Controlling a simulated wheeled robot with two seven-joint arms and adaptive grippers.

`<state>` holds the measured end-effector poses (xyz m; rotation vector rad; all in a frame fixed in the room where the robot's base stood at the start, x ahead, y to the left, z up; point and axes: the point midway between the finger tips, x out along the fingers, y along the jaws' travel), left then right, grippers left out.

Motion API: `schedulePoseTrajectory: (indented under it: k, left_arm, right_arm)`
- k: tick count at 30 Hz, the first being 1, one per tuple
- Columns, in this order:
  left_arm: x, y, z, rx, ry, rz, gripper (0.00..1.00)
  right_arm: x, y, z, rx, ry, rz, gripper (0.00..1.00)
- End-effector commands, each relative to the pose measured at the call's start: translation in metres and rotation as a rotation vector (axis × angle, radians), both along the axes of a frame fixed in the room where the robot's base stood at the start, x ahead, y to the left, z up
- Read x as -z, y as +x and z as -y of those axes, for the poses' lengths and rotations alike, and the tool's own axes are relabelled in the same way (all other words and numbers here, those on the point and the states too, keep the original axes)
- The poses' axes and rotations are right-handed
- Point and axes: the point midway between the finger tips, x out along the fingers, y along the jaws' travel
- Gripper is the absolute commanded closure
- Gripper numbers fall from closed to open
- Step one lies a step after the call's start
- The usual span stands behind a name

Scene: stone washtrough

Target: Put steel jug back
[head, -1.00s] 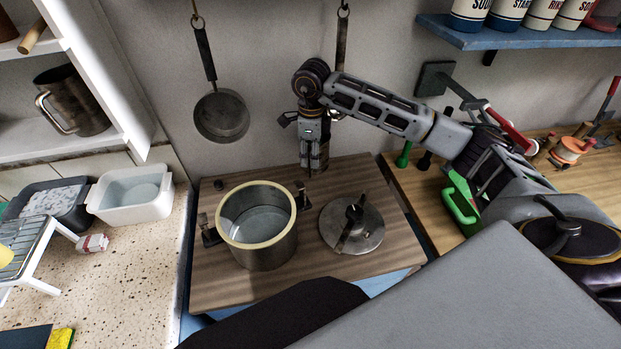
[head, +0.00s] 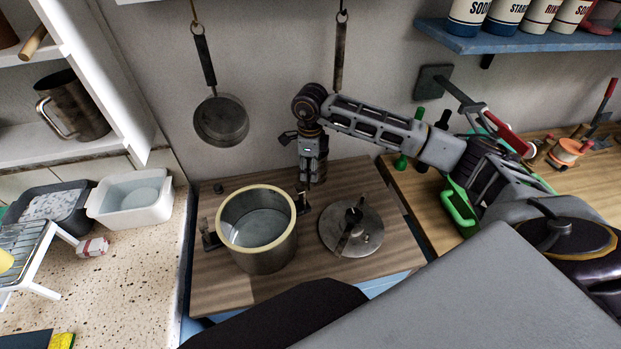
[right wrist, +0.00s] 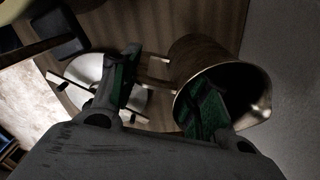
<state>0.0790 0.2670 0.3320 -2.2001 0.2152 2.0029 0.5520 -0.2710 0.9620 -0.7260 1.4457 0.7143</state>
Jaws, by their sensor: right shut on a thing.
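My right gripper (head: 313,182) points down above the back of the wooden board, by the wall, right of the big pot. In the right wrist view the fingers (right wrist: 165,95) are shut on the steel jug (right wrist: 220,70). One finger reaches into its dark mouth and the other is outside, near its handle (right wrist: 157,70). The jug looks tilted in that view. My left gripper is not in view.
The big pot (head: 275,253) and a round steel lid (head: 365,240) sit on the board (head: 225,290). A pan (head: 221,120) hangs on the wall. A metal mug (head: 85,112) stands on the left shelf. A white tub (head: 130,205) is at left. The board's front right is bare.

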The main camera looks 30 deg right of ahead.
Motion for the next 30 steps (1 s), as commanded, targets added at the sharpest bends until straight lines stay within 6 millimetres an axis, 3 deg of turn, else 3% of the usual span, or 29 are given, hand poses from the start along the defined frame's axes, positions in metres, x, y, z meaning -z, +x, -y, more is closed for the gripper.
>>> schedulePoseTrajectory:
  k: [6,17,30]
  left_arm:
    - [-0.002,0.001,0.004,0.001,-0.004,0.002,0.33]
    - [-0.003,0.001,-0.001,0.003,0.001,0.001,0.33]
    - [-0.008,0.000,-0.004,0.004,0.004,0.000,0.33]
  right_arm:
    - [0.012,0.001,0.000,0.000,0.001,0.003,1.00]
    - [0.015,0.001,0.000,0.000,0.002,0.003,1.00]
    - [0.049,0.001,-0.001,0.000,0.002,0.003,1.00]
